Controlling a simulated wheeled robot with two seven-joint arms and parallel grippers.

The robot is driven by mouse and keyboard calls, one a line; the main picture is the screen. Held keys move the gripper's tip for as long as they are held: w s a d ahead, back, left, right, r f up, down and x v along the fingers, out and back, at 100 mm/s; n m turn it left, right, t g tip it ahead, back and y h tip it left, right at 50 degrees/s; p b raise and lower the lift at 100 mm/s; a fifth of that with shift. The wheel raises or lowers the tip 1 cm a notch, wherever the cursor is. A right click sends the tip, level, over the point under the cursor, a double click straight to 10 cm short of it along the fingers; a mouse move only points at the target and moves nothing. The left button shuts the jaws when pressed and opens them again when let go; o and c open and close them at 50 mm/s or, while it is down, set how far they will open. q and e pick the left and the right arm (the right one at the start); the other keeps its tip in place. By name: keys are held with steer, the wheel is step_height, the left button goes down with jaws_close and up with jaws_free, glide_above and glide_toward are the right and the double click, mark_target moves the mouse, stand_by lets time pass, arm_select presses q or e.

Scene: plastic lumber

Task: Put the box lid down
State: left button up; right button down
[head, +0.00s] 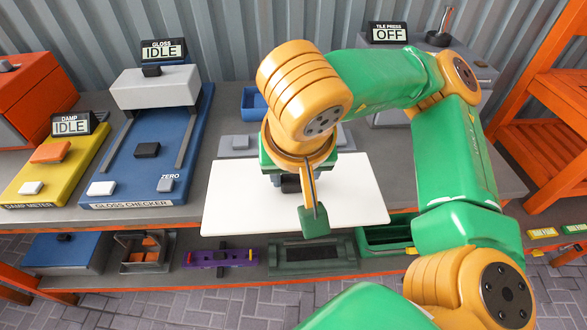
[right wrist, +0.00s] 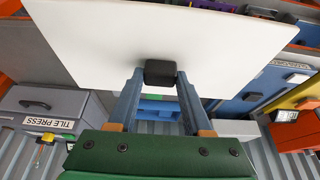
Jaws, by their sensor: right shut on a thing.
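The box lid is a flat white panel (head: 235,205) with a dark knob (head: 290,184). It spans the front part of the grey workbench in the head view, and its front edge overhangs the bench edge. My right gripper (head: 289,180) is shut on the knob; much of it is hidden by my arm. In the right wrist view the two fingers (right wrist: 160,78) hold the black knob (right wrist: 160,70), with the white lid (right wrist: 100,45) spreading behind it. I cannot tell whether the lid touches the bench. My left gripper is not in view.
The blue gloss checker (head: 125,180) and yellow damp meter (head: 40,180) stand left. A blue bin (head: 254,104) sits behind the lid, and the tile press (head: 388,60) at back right. A purple tool (head: 215,258) and a green tray (head: 385,236) lie on the lower shelf.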

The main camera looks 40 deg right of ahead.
steer(key=shift+s+f, duration=0.3)
steer(key=w+d+f+b, duration=0.1)
steer(key=w+d+f, duration=0.1)
steer(key=w+f, duration=0.1)
steer(key=w+d+f+b, duration=0.1)
steer(key=w+d+f, duration=0.1)
steer(key=w, duration=0.3)
steer(key=w+d+f+b, duration=0.1)
steer(key=w+d+f, duration=0.2)
steer(key=w+f, duration=0.1)
steer(key=shift+d, duration=0.1)
steer(key=shift+w+d+f, duration=0.1)
steer(key=shift+w+f, duration=0.05)
steer(key=x, duration=0.2)
steer(key=p+x, duration=0.1)
steer(key=shift+s+f, duration=0.2)
steer(key=shift+f, duration=0.3)
steer(key=shift+f, duration=0.1)
steer(key=shift+f+b, duration=0.15)
steer(key=shift+b, duration=0.25)
steer(key=shift+c, duration=1.7)
jaws_free()
